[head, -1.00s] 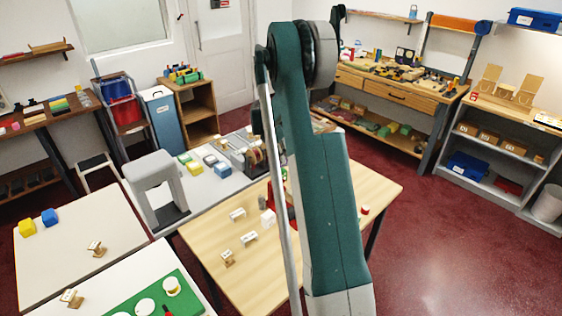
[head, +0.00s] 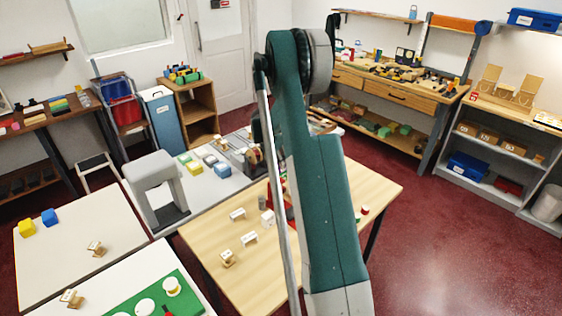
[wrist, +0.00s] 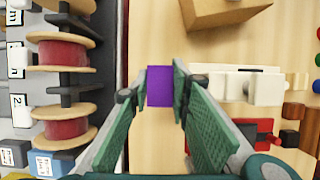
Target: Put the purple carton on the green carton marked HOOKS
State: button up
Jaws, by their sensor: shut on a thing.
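My gripper (wrist: 160,88) is shut on the purple carton (wrist: 160,87), which shows between its fingertips in the wrist view. The carton is over the pale wooden table, near its edge with the grey counter; its height above the table is hard to tell. In the head view my arm hides the gripper and the purple carton. A small green carton (head: 184,158) lies at the far left of the grey counter in the head view. Any marking on it is too small to read, so I cannot tell whether it says HOOKS.
Reddish spools (wrist: 62,54) on a rack stand left of my gripper. A blue carton (wrist: 50,163) is at lower left. A brown block (wrist: 222,10), a white piece (wrist: 262,87) and a red item (wrist: 255,130) are on the right. A grey arch (head: 155,180) stands on the counter's near end.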

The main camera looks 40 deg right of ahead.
jog(key=shift+f, duration=0.15)
jog(key=o, duration=1)
jog(key=v, duration=1.2)
jog(key=shift+r, duration=0.25)
